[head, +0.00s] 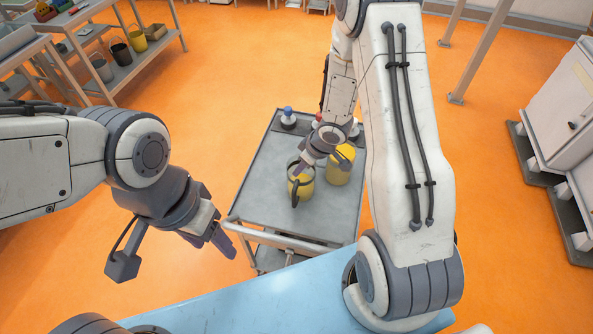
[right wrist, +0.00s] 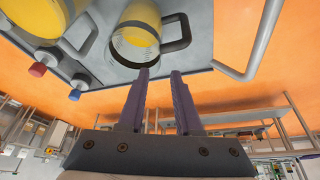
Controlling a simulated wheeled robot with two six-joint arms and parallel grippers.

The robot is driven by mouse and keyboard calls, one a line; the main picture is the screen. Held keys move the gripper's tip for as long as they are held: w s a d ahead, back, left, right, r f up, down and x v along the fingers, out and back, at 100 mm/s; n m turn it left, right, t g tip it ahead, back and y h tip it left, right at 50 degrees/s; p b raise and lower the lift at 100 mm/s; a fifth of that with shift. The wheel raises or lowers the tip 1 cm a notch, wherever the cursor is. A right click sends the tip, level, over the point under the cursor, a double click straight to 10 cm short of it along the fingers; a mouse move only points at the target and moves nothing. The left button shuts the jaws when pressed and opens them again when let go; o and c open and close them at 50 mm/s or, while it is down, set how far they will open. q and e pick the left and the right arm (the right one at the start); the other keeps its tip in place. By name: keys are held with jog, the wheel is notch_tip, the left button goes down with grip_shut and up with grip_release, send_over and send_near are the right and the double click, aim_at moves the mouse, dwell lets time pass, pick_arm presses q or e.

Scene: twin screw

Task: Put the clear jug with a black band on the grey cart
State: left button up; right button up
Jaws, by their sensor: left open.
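The grey cart (head: 270,190) stands ahead of me. A jug holding yellow contents, with a dark handle and dark upper edge (head: 301,190), stands upright on its top. A second yellow-filled jug (head: 339,171) stands just behind it to the right. My right gripper (head: 302,168) is at the nearer jug's upper edge. In the right wrist view its fingers (right wrist: 161,72) are parted with nothing between them, and a jug (right wrist: 134,35) with its handle lies just beyond the tips. My left gripper (head: 225,240) is open and empty, left of the cart.
A blue surface (head: 270,295) is in front of me. A shelf with buckets (head: 122,54) is at the upper left.

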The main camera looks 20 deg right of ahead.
jog(key=s+a+r+h+p, duration=0.1)
jog(key=s+a+r+h, duration=0.15)
jog(key=r, duration=0.55)
jog(key=s+a+r+h, duration=0.1)
jog(key=s+a+r, duration=0.15)
jog(key=r, duration=0.55)
jog(key=s+a+r+g, duration=0.1)
jog(key=s+a+r, duration=0.1)
jog(key=s, duration=0.4)
jog(key=s+a+r+g+y, duration=0.1)
jog(key=s+a+r, duration=0.2)
jog(key=s, duration=0.4)
jog(key=s+a+r+g+y, duration=0.1)
jog(key=s+a+r, duration=0.2)
jog(key=s, duration=0.4)
jog(key=shift+a+n+g, duration=0.3)
jog(key=shift+a, duration=0.6)
jog(key=shift+s+f, duration=0.1)
jog(key=shift+f, duration=0.1)
